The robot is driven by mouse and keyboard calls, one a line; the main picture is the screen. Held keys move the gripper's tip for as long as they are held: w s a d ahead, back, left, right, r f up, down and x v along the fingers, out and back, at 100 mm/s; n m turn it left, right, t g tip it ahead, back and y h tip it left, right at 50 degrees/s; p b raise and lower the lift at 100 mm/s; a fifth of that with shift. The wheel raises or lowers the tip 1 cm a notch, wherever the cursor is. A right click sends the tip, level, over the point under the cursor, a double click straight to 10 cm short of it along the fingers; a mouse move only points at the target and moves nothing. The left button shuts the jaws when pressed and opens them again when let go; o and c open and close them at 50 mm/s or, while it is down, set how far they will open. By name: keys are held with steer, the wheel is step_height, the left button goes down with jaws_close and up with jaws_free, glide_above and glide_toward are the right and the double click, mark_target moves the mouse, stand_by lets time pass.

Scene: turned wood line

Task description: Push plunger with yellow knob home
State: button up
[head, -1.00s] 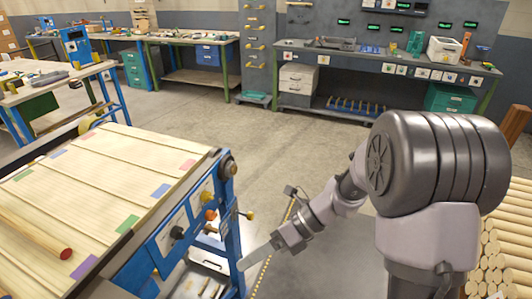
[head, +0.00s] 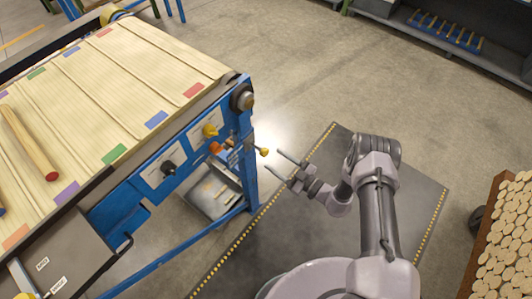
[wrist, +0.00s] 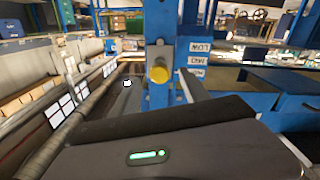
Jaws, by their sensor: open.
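The yellow-knobbed plunger (head: 264,152) sticks out from the blue end frame of the conveyor table, at its right corner. In the wrist view the yellow knob (wrist: 160,73) faces me near the middle, on a blue post and just above my dark gripper body. My gripper (head: 273,162) is open and empty, its two fingers pointing left toward the post. The fingertips are close to the knob, just right of and below it in the head view. I cannot tell whether they touch it. How far the plunger's rod extends is hard to see.
A control panel with another yellow knob (head: 210,130), an orange knob (head: 215,148) and a black knob (head: 169,168) is left of the plunger. A red-ended wood rod (head: 30,145) lies on the table (head: 130,70). Stacked logs (head: 510,240) stand at right. Open floor lies beyond.

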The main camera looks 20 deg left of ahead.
mark_target(267, 154)
steer(key=x, duration=0.6)
steer(key=shift+b, duration=0.4)
steer(key=shift+d, duration=0.1)
jaws_close()
stand_by(0.8)
